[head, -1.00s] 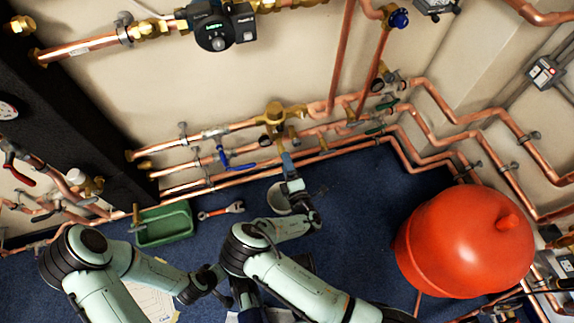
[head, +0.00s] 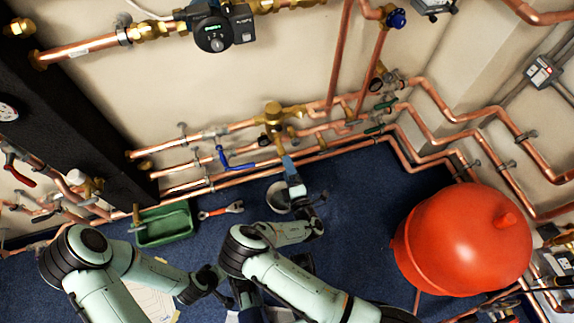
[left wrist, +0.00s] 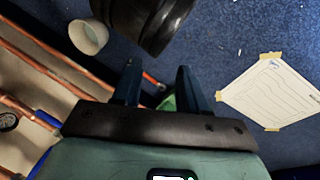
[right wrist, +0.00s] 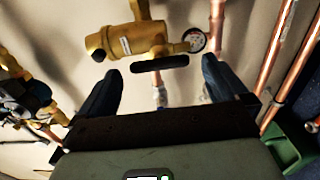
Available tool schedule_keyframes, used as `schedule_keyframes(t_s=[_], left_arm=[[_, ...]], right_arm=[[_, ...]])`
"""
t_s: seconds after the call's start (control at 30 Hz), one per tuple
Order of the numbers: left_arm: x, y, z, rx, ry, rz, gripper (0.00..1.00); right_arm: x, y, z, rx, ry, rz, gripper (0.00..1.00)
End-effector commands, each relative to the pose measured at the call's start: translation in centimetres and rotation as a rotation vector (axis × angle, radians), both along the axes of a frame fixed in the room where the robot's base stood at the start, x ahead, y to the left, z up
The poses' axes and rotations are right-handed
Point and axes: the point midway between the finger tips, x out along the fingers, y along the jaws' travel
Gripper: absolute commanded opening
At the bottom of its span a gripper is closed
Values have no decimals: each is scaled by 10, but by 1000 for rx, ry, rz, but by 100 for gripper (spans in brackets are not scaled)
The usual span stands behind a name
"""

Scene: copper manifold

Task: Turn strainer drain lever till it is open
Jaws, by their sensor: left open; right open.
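The brass strainer (head: 273,113) sits on the copper pipes low on the wall. In the right wrist view its brass body (right wrist: 138,40) shows with a black bar-shaped lever (right wrist: 160,63) below it, lying nearly level across the picture. I take this as the drain lever; in the head view it is too small to make out. My right gripper (head: 285,158) is just below the strainer. Its fingers (right wrist: 165,85) are open, one to each side of the lever, with nothing visibly held. My left gripper (head: 218,282) is open and empty, low over the floor; its fingers show in its wrist view (left wrist: 155,82).
A blue lever handle (head: 237,163) is on the pipes to the left. A grey bucket (head: 277,199), a green tray (head: 165,224) and a wrench (head: 222,210) lie on the floor. A red tank (head: 465,240) stands right.

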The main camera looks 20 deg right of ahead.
Motion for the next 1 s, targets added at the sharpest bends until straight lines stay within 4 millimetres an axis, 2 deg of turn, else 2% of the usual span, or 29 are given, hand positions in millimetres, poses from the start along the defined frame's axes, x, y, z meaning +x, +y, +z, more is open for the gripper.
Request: schedule_keyframes(t_s=[0.3,0.5,0.7,1.0], left_arm=[[-21,-11,17,-27,55,-24,43],[-28,-14,21,-36,75,-31,43],[-30,-15,22,-40,80,-34,43],[-30,-15,22,-39,79,-33,43]], right_arm=[[-73,-3,1,-4,4,-2,100],[-103,-4,0,-3,3,-2,100],[-113,-5,0,-4,2,-2,100],[-113,-5,0,-4,1,-2,100]])
